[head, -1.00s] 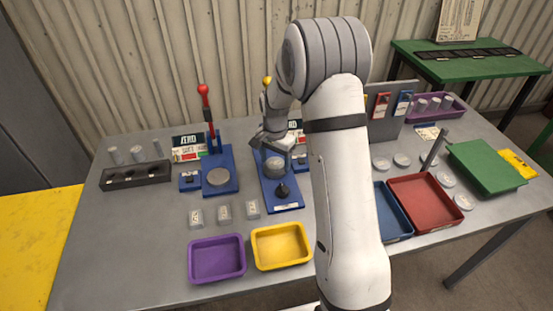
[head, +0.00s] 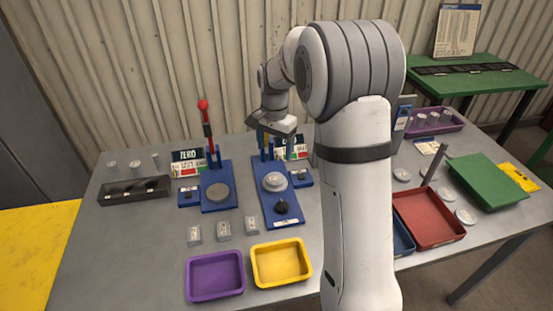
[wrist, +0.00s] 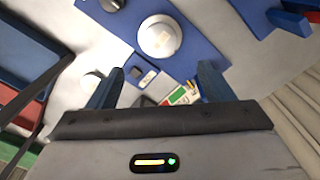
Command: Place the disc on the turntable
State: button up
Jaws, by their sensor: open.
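A pale silver disc (head: 274,179) with a small label lies flat on the round platter of the turntable, whose blue base (head: 265,202) carries a black knob at its front. In the wrist view the disc (wrist: 159,35) looks roughly centred on the platter, with no finger touching it. My gripper (head: 276,129) is behind and above the turntable, apart from the disc. In the wrist view its two dark blue fingers (wrist: 158,84) are spread with nothing held between them. The head view shows the fingertips poorly.
A similar blue station with a red-knobbed lever (head: 206,130) stands to the left. Purple (head: 216,296) and yellow (head: 281,285) trays are in front. A red tray (head: 428,240) and several loose discs lie to the right, partly behind my arm.

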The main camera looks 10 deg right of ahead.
jog(key=s+r+n+t, duration=0.1)
jog(key=s+r+n, duration=0.1)
jog(key=s+r, duration=0.3)
jog(key=s+r+n, duration=0.2)
jog(key=s+r, duration=0.1)
jog(key=s, duration=0.5)
jog(key=s+f+n+t, duration=0.1)
jog(key=s+n, duration=0.4)
jog(key=s, duration=1)
jog(key=shift+s+d+f+t, duration=0.2)
jog(key=shift+s+d+t, duration=0.15)
jog(key=shift+t, duration=0.15)
jog(key=shift+w, duration=0.1)
